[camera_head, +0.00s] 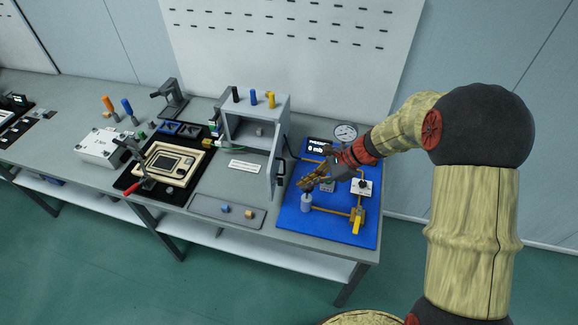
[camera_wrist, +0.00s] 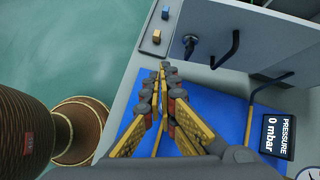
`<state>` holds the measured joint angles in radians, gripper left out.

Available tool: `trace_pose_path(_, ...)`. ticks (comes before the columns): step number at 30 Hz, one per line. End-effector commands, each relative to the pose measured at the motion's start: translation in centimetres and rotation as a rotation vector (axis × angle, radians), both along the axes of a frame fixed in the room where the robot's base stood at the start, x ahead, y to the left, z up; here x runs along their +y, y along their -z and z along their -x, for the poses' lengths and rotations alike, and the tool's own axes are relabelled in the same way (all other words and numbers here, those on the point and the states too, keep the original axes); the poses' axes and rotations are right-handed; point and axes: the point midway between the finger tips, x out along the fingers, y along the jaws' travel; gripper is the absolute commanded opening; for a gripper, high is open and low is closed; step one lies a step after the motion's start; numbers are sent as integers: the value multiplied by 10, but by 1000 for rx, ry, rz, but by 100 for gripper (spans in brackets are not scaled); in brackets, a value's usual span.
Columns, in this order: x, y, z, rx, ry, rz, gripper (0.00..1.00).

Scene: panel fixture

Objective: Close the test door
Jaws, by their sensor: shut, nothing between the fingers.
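The test door (camera_head: 273,172) is a grey panel on the right front of a grey test box (camera_head: 283,118). It stands open, swung out toward the front, and the box's inside shows. My gripper (camera_head: 305,186) is shut and empty, over the blue panel to the right of the door. In the wrist view my gripper (camera_wrist: 162,72) points toward the grey strip of bench, with a grey panel (camera_wrist: 260,42), seemingly the door, and a dark bent handle (camera_wrist: 229,50) beyond to the right. The gripper looks apart from the door.
The blue panel (camera_head: 292,222) carries yellow piping, a grey cylinder (camera_head: 306,203), a yellow-handled valve (camera_head: 357,222) and a pressure display (camera_wrist: 278,135) reading 0 mbar. A gauge (camera_head: 345,133) stands behind. A grey tray (camera_head: 205,207) with two small parts lies left of the door.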

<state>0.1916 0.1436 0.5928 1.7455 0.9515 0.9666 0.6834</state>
Motion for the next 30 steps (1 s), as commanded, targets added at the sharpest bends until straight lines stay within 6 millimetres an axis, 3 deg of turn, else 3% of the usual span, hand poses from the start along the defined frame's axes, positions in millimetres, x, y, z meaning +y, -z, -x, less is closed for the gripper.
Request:
trace_pose_path(3, 5, -15, -18, 35, 109, -48, 0)
trace_pose_path(11, 10, -13, -20, 99, 181, -69, 0)
trace_pose_path(24, 58, 37, -29, 99, 178, -68, 0)
trace_pose_path(30, 72, 51, -33, 98, 180, -68, 0)
